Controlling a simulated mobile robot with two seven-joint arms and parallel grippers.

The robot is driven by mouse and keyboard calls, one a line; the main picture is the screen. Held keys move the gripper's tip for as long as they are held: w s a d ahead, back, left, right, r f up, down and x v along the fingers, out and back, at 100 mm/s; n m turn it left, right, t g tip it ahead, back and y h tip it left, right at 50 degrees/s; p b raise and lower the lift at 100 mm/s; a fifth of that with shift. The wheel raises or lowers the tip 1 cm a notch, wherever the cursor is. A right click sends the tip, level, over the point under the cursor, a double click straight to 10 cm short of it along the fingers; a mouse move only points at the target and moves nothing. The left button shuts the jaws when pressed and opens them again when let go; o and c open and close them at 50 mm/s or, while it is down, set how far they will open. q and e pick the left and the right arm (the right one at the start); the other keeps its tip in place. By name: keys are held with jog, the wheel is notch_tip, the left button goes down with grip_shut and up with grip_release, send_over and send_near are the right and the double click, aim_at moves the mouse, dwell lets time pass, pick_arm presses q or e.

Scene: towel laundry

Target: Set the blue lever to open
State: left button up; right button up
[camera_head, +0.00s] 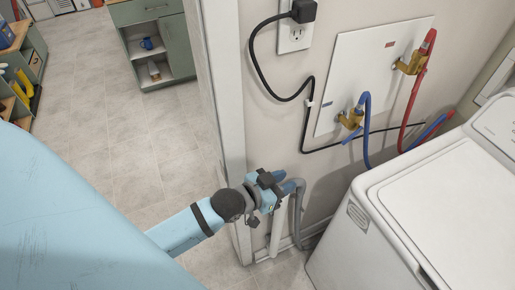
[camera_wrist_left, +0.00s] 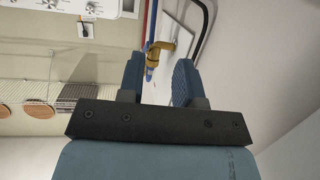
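The brass valve (camera_head: 350,119) with the blue hose (camera_head: 367,130) sits low on a white wall panel (camera_head: 345,65). A short blue piece by this valve, which looks like the blue lever (camera_head: 352,137), slants down to the left. My left gripper (camera_head: 288,186) is below and left of the valve, apart from it. In the left wrist view its two blue fingers (camera_wrist_left: 159,60) are spread with nothing held between them. The brass valve (camera_wrist_left: 160,47) shows beyond the gap, with a small blue part (camera_wrist_left: 149,75) under it. My right gripper is not in view.
A second brass valve (camera_head: 409,64) with a red hose (camera_head: 415,95) is up to the right. A black cord (camera_head: 309,100) runs from an outlet (camera_head: 296,36) across the wall. A grey drain hose (camera_head: 298,215) hangs beside my gripper. A white washer (camera_head: 430,200) stands at right.

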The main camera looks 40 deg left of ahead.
pick_arm(q)
jog(key=s+f+g+y+p, duration=0.2)
jog(key=s+f+p, duration=0.3)
jog(key=s, duration=0.5)
jog(key=shift+s+a+f+n+g, duration=0.15)
jog(key=shift+a+f+n+g, duration=0.25)
jog(key=shift+f, duration=0.35)
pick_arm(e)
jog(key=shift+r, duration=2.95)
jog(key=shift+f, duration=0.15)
